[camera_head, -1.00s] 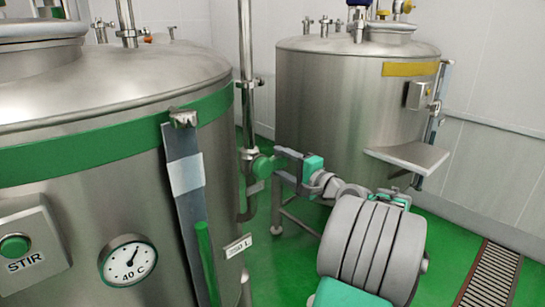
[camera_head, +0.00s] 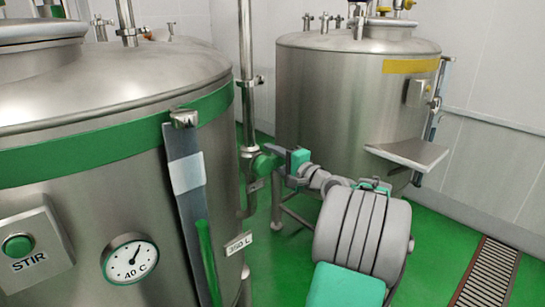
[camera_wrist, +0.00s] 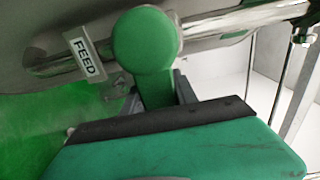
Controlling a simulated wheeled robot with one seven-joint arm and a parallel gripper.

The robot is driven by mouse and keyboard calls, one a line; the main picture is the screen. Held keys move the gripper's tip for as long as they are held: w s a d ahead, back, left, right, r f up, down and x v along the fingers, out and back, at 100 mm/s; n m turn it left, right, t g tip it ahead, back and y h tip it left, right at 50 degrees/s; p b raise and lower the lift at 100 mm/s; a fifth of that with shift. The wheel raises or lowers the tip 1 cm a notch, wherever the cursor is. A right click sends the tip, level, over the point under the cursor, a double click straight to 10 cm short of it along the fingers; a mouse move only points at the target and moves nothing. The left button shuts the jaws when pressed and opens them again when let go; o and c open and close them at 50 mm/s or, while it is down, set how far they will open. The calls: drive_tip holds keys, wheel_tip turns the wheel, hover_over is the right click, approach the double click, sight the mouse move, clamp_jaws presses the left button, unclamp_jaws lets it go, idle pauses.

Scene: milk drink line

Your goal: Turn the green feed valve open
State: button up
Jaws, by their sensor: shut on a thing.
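The green feed valve (camera_head: 265,163) is on the steel pipe at the right side of the near tank. In the wrist view its round green end (camera_wrist: 146,40) and a short green lever (camera_wrist: 155,92) show beside a white tag reading FEED (camera_wrist: 84,57). My gripper (camera_head: 275,154) is at the valve from the right and is shut on the green lever. The dark jaws are partly hidden behind my gripper's body in the wrist view, so the full grip does not show. How far the valve is turned cannot be told.
The near steel tank (camera_head: 100,215) has a green band, a STIR button panel (camera_head: 30,245) and a dial gauge (camera_head: 130,258). A second tank (camera_head: 335,100) with a yellow label and a side shelf (camera_head: 408,152) stands behind. A floor drain (camera_head: 487,272) runs at the right.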

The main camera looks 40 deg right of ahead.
clamp_jaws()
idle(0.8)
